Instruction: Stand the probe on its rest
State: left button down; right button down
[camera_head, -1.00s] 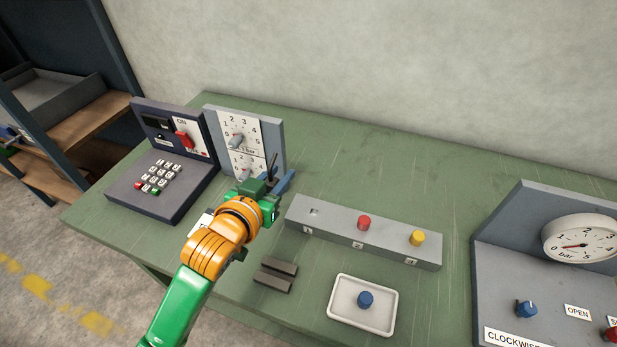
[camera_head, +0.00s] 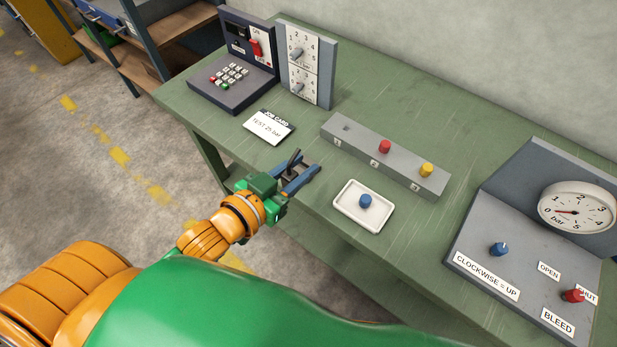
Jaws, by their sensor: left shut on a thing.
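My left gripper (camera_head: 301,181) is shut on a thin dark probe (camera_head: 293,158). The probe leans, its upper end rising above the blue fingers; its lower part is hidden by the gripper. The gripper is at the table's front edge, over or beside the dark bars of the rest (camera_head: 313,169), which it partly covers. I cannot tell whether the probe touches the rest. My right gripper is not in view.
A white job card (camera_head: 268,126) lies behind the gripper. A grey block (camera_head: 360,150) with red and yellow knobs and a white tray (camera_head: 345,212) with a blue knob are to the right. A gauge panel (camera_head: 510,235) stands far right. A keypad console (camera_head: 240,85) and dial panel (camera_head: 307,67) stand behind.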

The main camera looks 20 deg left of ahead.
pick_arm(q)
jog(key=w+a+f+b, duration=0.1)
jog(key=w+f+b, duration=0.2)
jog(key=w, duration=0.2)
jog(key=w+a+f+b, duration=0.1)
jog(key=w+f+b, duration=0.2)
jog(key=w+f, duration=0.1)
jog(key=w+a+f+b, duration=0.1)
jog(key=w+f+b, duration=0.2)
jog(key=w, duration=0.2)
jog(key=shift+w+f, duration=0.15)
jog(key=shift+w, duration=0.2)
jog(key=f, duration=0.3)
jog(key=shift+w+f, duration=0.1)
jog(key=shift+w, duration=0.15)
jog(key=shift+f, duration=0.15)
jog(key=shift+s, duration=0.1)
jog(key=c, duration=0.6)
grip_release()
